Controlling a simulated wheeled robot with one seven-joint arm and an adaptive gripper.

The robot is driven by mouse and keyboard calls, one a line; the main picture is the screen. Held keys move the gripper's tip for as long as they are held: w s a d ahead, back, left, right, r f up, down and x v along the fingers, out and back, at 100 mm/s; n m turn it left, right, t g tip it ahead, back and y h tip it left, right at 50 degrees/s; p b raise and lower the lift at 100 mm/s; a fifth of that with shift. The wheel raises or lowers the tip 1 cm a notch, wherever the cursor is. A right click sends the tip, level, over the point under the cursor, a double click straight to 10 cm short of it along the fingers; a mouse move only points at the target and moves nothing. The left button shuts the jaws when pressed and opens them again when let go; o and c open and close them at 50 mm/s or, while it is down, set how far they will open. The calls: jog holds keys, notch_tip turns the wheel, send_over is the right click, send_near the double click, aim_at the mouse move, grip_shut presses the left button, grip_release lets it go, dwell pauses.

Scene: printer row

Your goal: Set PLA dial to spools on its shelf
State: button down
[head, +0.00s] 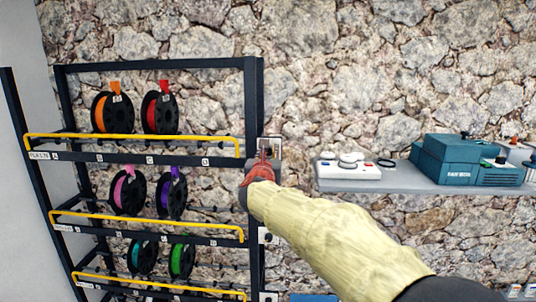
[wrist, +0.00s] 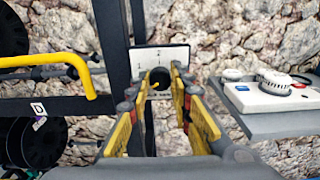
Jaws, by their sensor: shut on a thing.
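The top shelf (head: 110,158) has a small label at its left end that seems to read PLA. On it hang an orange spool (head: 100,113) and a red spool (head: 158,113), both toward the left. The top dial's white plate (head: 270,143) is on the rack's right post, level with this shelf. In the wrist view, the dial plate (wrist: 172,54) is straight ahead. My gripper (wrist: 160,80) is shut on the dial's dark knob (wrist: 160,72), one finger on each side. The fingers hide much of the knob, and I cannot read its setting. My gripper also shows in the head view (head: 262,168).
Lower shelves hold pink (head: 126,192), purple (head: 172,194), teal (head: 141,257) and green (head: 182,260) spools. Another dial plate (head: 265,235) is lower on the post. A yellow rail (wrist: 60,65) sticks out left of my gripper. A wall shelf (head: 395,183) with equipment stands right.

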jog(key=shift+b, duration=0.4)
jog(key=shift+f+m+b, duration=0.15)
jog(key=shift+m+b, duration=0.55)
jog(key=shift+b, duration=0.2)
jog(key=m+b, duration=0.3)
jog(key=b, duration=0.2)
jog(key=shift+f, duration=0.15)
jog(key=m+b, duration=0.4)
jog(key=shift+d, duration=0.1)
jog(key=m+b, duration=0.3)
jog(key=b, duration=0.1)
jog(key=shift+m, duration=0.3)
jog(key=m+b, duration=0.5)
jog(key=m, duration=0.1)
jog(key=shift+b, duration=0.35)
jog(key=m+b, duration=0.3)
jog(key=m, duration=0.2)
jog(key=shift+m+b, duration=0.3)
jog(key=shift+b, duration=0.1)
jog(key=c, duration=1.6)
grip_release()
